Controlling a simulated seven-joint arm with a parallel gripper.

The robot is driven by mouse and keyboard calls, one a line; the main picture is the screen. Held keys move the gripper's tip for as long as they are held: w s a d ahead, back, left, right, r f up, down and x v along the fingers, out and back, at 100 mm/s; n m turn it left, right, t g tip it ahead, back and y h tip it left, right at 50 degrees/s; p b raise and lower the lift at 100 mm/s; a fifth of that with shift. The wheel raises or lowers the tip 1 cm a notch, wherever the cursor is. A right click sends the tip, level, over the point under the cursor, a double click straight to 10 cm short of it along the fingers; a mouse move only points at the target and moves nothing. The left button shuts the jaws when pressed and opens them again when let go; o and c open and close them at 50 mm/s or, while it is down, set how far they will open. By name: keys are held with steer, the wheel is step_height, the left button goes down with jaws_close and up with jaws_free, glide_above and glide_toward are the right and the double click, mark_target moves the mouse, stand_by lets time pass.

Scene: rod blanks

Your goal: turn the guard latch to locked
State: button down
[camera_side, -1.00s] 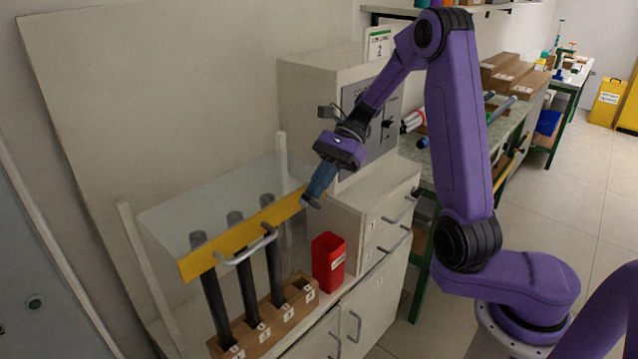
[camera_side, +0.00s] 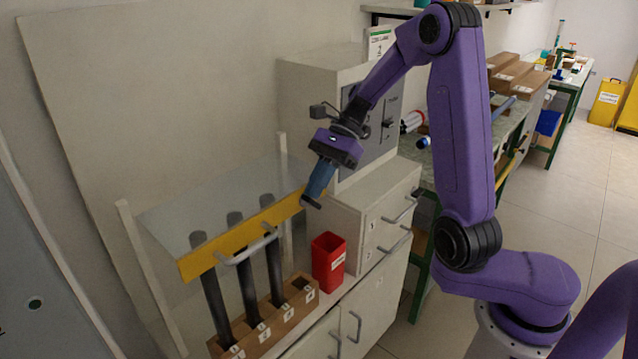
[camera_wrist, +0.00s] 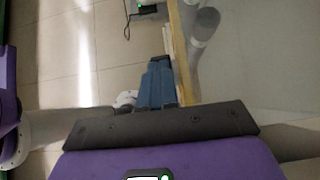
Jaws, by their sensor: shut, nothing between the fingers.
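The guard is a clear panel with a yellow front bar (camera_side: 240,238) and a grey handle (camera_side: 248,248). It slopes over the rod block. My gripper (camera_side: 311,202) is shut and empty, its dark fingertips at the right end of the yellow bar. I cannot tell whether they touch it. The wrist view shows my blue fingers (camera_wrist: 158,80) pointing away, just left of the yellow bar (camera_wrist: 181,50). I cannot make out the guard latch apart from the fingertips, so its position does not show.
Dark rods (camera_side: 247,290) stand in a numbered wooden block (camera_side: 268,326) under the guard. A red bin (camera_side: 328,260) stands right of the block. A drawer cabinet (camera_side: 372,212) and a grey control box (camera_side: 320,105) lie close behind and right of my gripper.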

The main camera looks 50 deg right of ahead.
mark_target(306, 199)
steer(key=shift+a, duration=0.1)
steer(key=h, duration=0.2)
steer(key=a+h, duration=0.1)
steer(key=h, duration=0.1)
steer(key=shift+a+r, duration=0.2)
steer(key=h, duration=0.2)
steer(key=a+h, duration=0.1)
steer(key=shift+a+f+h, duration=0.1)
steer(key=shift+h, duration=0.3)
steer(key=shift+a+f, duration=0.15)
steer(key=shift+a, duration=0.05)
stand_by(0.4)
